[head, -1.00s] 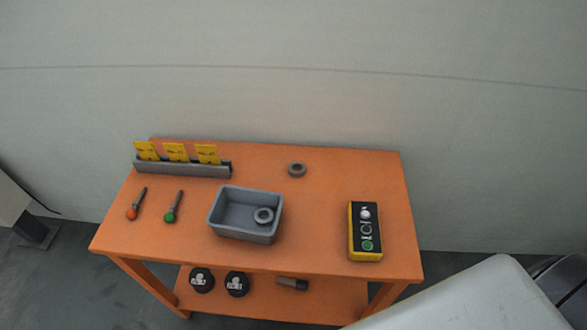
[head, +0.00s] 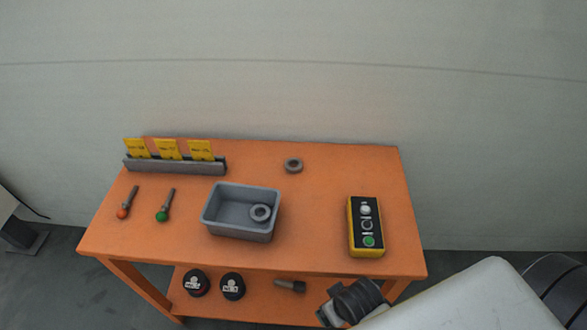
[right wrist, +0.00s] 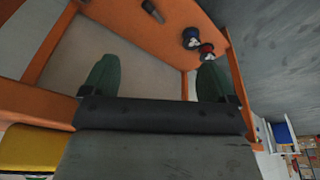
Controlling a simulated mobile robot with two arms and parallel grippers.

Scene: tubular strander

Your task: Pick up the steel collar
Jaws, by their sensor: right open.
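Two grey rings that look like collars are on the orange table (head: 325,215) in the head view. One ring (head: 293,165) lies flat on the tabletop near the back edge. The other ring (head: 260,212) is inside the grey bin (head: 225,230), toward its right side. I cannot tell by material which one is the steel collar. My right arm comes in from the lower right, with its dark wrist in front of the table's front edge. In the right wrist view my right gripper (right wrist: 156,80) is open and empty, its fingers wide apart near the table's frame. My left gripper is not in view.
A yellow and black button box (head: 366,226) stands at the table's right. A rack with yellow cards (head: 175,165) is at the back left, with two screwdriver-like tools (head: 165,206) in front. Black round items (head: 232,286) sit on the lower shelf. The right back tabletop is clear.

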